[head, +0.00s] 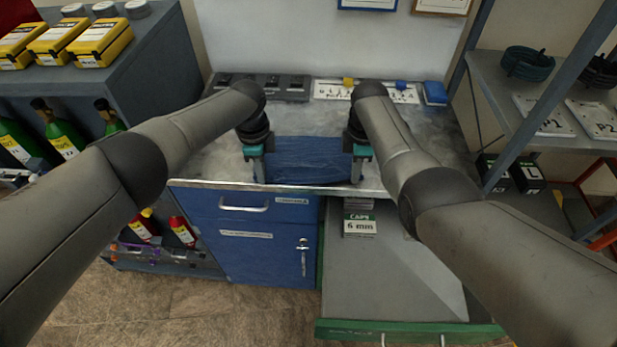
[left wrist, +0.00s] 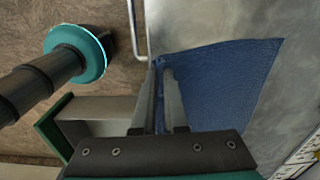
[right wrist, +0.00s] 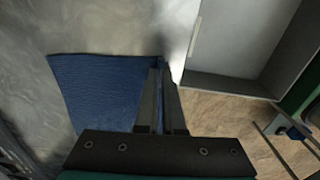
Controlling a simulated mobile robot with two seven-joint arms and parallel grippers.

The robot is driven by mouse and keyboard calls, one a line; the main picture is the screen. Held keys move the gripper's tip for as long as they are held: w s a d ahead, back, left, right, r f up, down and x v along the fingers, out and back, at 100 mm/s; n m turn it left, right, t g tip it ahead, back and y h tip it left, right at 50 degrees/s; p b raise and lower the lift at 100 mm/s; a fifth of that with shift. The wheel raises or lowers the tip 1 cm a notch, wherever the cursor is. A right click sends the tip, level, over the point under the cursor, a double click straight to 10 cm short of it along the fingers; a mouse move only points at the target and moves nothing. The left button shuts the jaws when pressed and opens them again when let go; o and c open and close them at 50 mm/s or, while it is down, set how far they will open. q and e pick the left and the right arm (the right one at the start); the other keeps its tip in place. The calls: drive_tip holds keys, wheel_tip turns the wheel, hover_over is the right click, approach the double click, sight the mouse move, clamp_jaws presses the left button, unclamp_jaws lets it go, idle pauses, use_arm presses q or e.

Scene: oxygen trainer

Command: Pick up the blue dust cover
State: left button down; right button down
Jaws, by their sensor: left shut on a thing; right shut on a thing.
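The blue dust cover (head: 308,160) hangs between my two grippers at the front edge of the bench top. My left gripper (head: 257,172) is shut on its left side, and my right gripper (head: 358,172) is shut on its right side. In the left wrist view the blue cloth (left wrist: 220,85) spreads out to the right from between the fingers (left wrist: 168,95). In the right wrist view the cloth (right wrist: 100,95) spreads to the left of the fingers (right wrist: 162,100). I cannot tell how far the cloth is clear of the bench top. What lies behind the cover is hidden.
Dark trays (head: 262,86), a white labelled sheet (head: 375,92) and a blue box (head: 434,93) stand at the back of the bench (head: 430,125). Below, a green-edged drawer (head: 400,270) is open. Shelves (head: 490,80) rise at right; a cabinet with yellow boxes (head: 100,42) stands left.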

drive_tip(key=shift+s+f, duration=0.15)
drive_tip(key=shift+s, duration=0.05)
idle(0.5)
